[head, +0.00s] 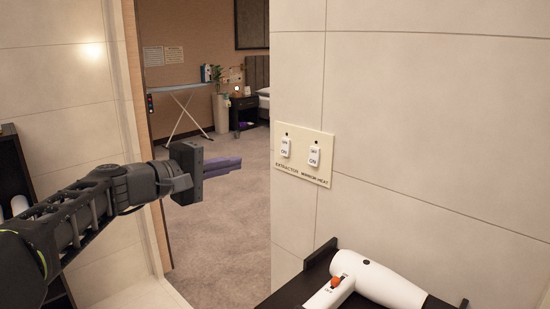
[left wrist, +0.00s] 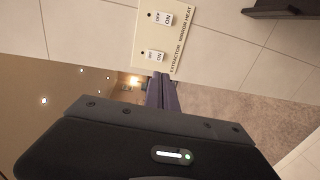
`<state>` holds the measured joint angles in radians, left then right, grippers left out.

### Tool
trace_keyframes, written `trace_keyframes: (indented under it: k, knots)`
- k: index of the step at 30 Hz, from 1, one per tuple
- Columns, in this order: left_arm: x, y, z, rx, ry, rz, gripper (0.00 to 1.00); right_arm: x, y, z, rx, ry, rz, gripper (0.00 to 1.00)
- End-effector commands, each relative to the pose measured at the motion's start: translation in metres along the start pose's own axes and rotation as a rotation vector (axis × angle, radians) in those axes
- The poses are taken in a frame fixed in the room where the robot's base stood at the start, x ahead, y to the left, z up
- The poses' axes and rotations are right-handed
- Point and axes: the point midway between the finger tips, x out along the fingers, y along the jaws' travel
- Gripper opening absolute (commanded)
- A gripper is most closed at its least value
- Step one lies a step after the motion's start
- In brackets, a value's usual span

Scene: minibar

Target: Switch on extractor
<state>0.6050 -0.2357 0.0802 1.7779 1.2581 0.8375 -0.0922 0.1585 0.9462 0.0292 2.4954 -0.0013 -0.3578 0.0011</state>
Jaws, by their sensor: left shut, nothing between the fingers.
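The switch panel (head: 322,178) is a cream plate on the tiled wall at the middle right of the head view. Its left rocker is the extractor switch (head: 285,147), with the label EXTRACTOR below it. The mirror heat switch (head: 314,156) sits to its right. My left gripper (head: 240,163) is shut and empty, its purple fingers pointing right toward the panel, apart from it. In the left wrist view the fingers (left wrist: 161,92) show just below the extractor switch (left wrist: 154,55) in the picture. My right gripper is not in view.
A white hair dryer (head: 375,281) lies on a dark shelf (head: 318,262) below the panel. A doorway opens behind my left gripper onto carpet (head: 225,215), with an ironing board (head: 185,90) farther back. The space between fingers and panel is clear.

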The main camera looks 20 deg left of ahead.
Motion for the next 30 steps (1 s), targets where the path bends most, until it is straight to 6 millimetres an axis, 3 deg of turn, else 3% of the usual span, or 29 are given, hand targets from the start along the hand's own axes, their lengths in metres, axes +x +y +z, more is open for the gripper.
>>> trace_keyframes:
  k: [14, 20, 30]
  knots:
    - [0.012, -0.001, 0.000, -0.001, 0.000, -0.004, 0.00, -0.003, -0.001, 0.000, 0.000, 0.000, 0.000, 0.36]
    - [0.041, -0.001, 0.000, -0.003, -0.002, -0.006, 0.00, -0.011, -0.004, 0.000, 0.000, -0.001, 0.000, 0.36]
    - [0.108, 0.001, 0.000, -0.004, -0.002, -0.005, 0.00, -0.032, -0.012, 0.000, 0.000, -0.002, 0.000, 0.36]
